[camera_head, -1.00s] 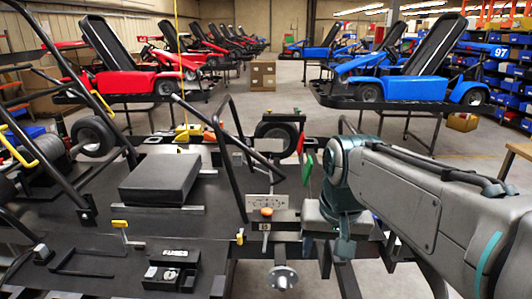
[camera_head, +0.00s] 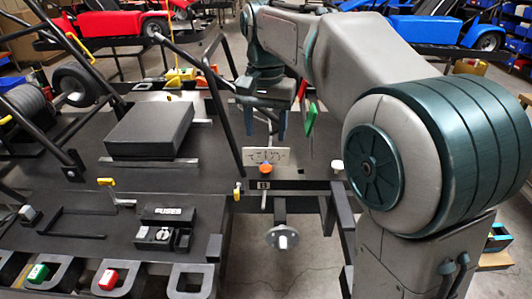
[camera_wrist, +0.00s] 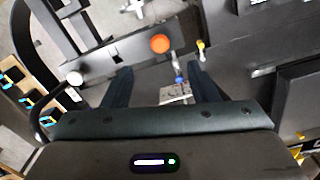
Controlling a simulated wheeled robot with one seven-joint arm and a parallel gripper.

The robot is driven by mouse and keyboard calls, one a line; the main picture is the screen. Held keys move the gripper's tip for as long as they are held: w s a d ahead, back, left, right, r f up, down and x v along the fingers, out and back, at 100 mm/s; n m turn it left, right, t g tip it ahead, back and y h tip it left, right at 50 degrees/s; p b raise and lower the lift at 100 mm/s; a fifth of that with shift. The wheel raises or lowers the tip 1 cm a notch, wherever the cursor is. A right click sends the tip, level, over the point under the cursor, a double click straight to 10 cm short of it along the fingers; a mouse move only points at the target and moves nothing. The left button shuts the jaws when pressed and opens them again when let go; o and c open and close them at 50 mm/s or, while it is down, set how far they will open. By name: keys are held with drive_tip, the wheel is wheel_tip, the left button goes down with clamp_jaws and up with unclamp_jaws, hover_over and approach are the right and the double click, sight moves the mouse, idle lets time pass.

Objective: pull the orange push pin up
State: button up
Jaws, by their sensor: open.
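The orange push pin (camera_head: 265,169) shows as a round orange knob by a light slotted plate (camera_head: 277,157) on the black kart stand. In the wrist view the orange knob (camera_wrist: 160,43) lies ahead of the fingertips, between the lines of the two fingers. My gripper (camera_head: 265,120) hangs above and behind the knob in the head view, fingers pointing down. In the wrist view my gripper (camera_wrist: 160,82) is open and empty, its dark fingers apart. It is not touching the knob. The pin's shaft below the knob is not clearly visible.
A white knob (camera_head: 337,165) stands right of the pin. A black upright bar (camera_head: 226,120) rises to its left, and red and green flags (camera_head: 308,115) hang to the right of the gripper. A black box (camera_head: 150,130) and a fuse box (camera_head: 165,228) sit left.

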sight(266, 167)
wheel_tip(266, 167, down, 10)
idle(0.4)
drive_tip(key=c, duration=1)
drive_tip(key=shift+c, duration=0.2)
drive_tip(key=shift+r+p, duration=0.6)
drive_tip(key=shift+r, duration=0.05)
drive_tip(key=o, duration=1)
drive_tip(key=shift+f, duration=0.1)
